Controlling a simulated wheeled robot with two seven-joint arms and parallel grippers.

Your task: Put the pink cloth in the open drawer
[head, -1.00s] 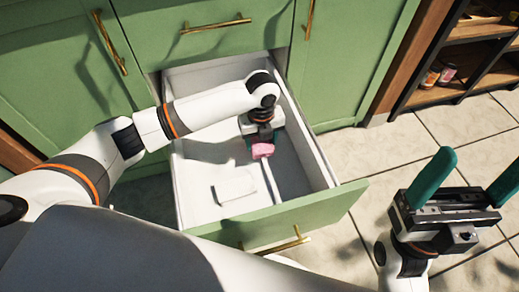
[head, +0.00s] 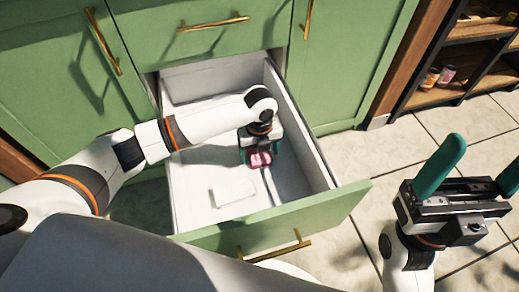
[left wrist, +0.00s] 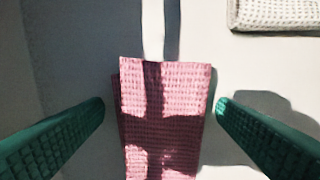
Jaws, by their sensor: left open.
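The pink cloth (left wrist: 160,120) lies in the open drawer (head: 300,135), between the two fingers of my left gripper (left wrist: 160,118), with a gap on each side. It also shows in the head view (head: 261,159), partly hidden by the gripper. My left gripper (head: 261,157) points down inside the drawer and is open. My right gripper (head: 477,170) is at the right, outside the drawer over the floor, with its teal fingers wide apart and nothing between them.
A folded white cloth (head: 233,191) lies in the drawer; it shows at the top right in the left wrist view (left wrist: 275,14). The drawer's green front (head: 290,218) is nearest me. A dark shelf (head: 462,62) with small jars stands at the right. Tiled floor is clear.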

